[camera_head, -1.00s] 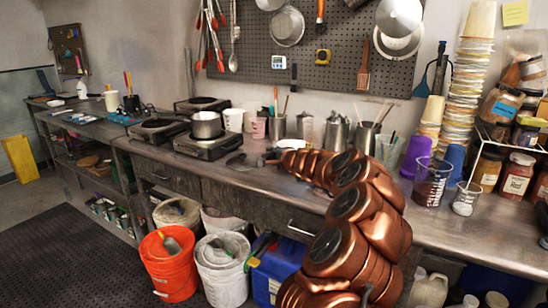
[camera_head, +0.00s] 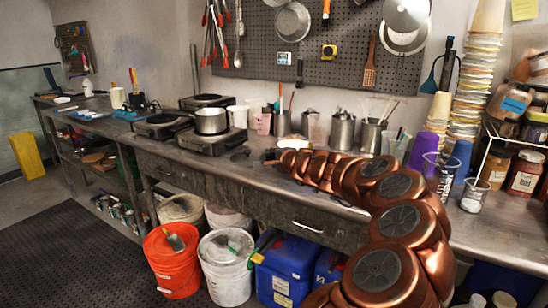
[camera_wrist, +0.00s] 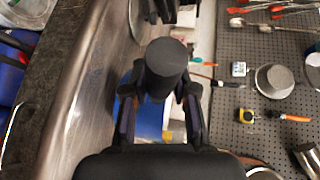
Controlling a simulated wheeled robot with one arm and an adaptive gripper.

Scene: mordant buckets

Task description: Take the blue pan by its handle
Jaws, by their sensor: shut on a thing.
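My gripper (camera_wrist: 160,95) is shut, its dark fingers on either side of a dark, thick cylinder, which looks like the pan's handle (camera_wrist: 166,58). A blue surface (camera_wrist: 148,120) shows behind the fingers. It may be the pan's body, but most of it is hidden and I cannot be sure. In the head view my arm reaches left along the counter, and my gripper (camera_head: 262,157) is small and low over the counter top. A small dark shape (camera_head: 240,153) lies just left of it. No clearly blue pan shows in the head view.
A hotplate (camera_head: 212,142) with a steel pot (camera_head: 210,121) stands left of my gripper. Metal containers (camera_head: 342,131) stand behind my arm along the wall. The pegboard (camera_wrist: 262,100) with hanging tools rises close by. Buckets and blue boxes (camera_head: 290,268) stand below the counter's front edge.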

